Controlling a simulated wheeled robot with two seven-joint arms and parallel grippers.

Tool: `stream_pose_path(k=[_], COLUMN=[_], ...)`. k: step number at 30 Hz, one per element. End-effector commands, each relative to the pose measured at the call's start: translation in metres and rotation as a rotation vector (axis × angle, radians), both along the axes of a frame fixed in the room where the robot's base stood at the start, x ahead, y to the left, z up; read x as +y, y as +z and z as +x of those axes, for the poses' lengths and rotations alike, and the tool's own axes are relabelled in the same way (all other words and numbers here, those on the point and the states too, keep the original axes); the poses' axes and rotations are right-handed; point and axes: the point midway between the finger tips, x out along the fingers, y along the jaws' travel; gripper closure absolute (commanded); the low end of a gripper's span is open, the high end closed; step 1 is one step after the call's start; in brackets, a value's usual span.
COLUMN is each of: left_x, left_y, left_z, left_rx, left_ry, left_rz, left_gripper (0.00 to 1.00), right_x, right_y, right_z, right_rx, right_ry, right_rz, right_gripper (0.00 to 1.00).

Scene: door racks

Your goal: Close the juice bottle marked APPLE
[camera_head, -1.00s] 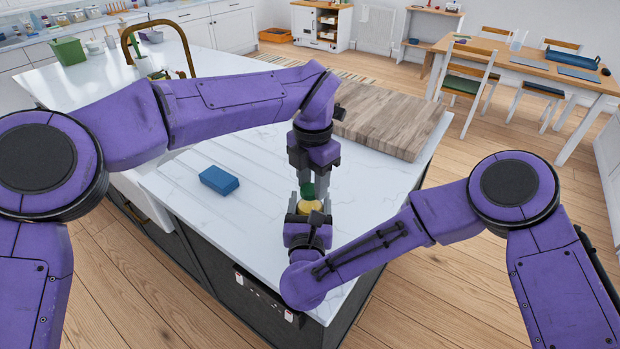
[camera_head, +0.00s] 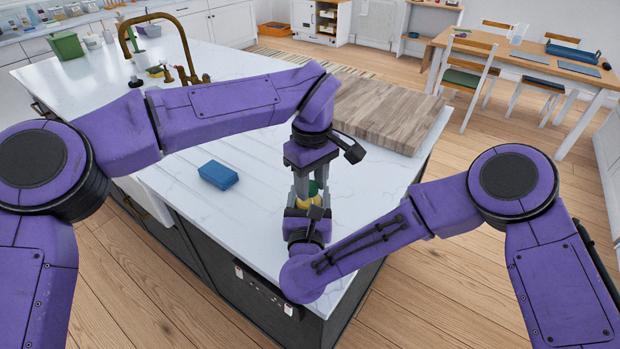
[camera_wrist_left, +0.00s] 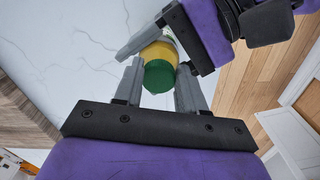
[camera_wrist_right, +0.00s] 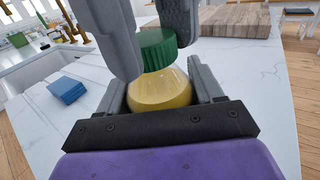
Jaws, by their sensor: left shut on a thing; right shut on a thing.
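The juice bottle (camera_wrist_right: 160,92) has a yellow body and a green cap (camera_wrist_right: 157,46). My right gripper (camera_wrist_right: 165,85) is shut on the yellow body, close to the counter's front edge. My left gripper (camera_head: 309,185) comes down from above and is shut on the green cap, its fingers on either side. In the left wrist view the green cap (camera_wrist_left: 159,76) shows between my left fingers, with the yellow body (camera_wrist_left: 160,52) beyond it. The cap sits at the bottle's mouth; I cannot tell how tight it is. No APPLE label can be read.
A blue block (camera_head: 218,175) lies on the white counter (camera_head: 255,215) to the left. A wooden board (camera_head: 385,115) lies behind and to the right. A brass tap (camera_head: 160,50) and a green container (camera_head: 67,46) stand farther back.

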Motion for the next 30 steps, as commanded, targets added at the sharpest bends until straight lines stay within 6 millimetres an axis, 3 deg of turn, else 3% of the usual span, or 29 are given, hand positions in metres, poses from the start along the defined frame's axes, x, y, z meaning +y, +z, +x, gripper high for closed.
stream_pose_path(k=[3, 9, 13, 21, 22, 24, 30], left_x=[0.0042, 0.0078, 0.0086, 0.0091, 0.0091, 0.0089, 0.0080], left_y=[0.0004, 0.0004, 0.0003, 0.0005, 0.0005, 0.0005, 0.0000], left_z=[0.0009, 0.0018, 0.0026, 0.0034, 0.0034, 0.0032, 0.0016], left_rx=[-0.006, -0.007, -0.009, -0.011, -0.011, -0.011, -0.006], left_ry=[-0.351, -0.798, -0.909, -0.921, -0.920, -0.920, -0.921], left_rz=[0.001, 0.001, 0.003, 0.004, 0.004, 0.004, 0.001], left_gripper=[0.88, 0.88, 0.88, 0.88, 0.57, 0.35, 0.35], right_x=[-0.0009, -0.0009, -0.0008, -0.0006, -0.0006, -0.0005, -0.0004], right_y=[-0.0012, -0.0012, -0.0013, -0.0014, -0.0014, -0.0015, -0.0016], right_z=[-0.0004, -0.0006, -0.0007, -0.0011, -0.0012, -0.0012, -0.0010], right_rx=[0.002, 0.003, 0.003, 0.004, 0.004, 0.004, 0.004], right_ry=[-0.002, -0.002, -0.002, -0.001, -0.001, -0.001, -0.001], right_rz=[0.000, 0.000, 0.000, 0.000, 0.000, 0.000, -0.001], right_gripper=[1.00, 1.00, 1.00, 1.00, 1.00, 1.00, 1.00])
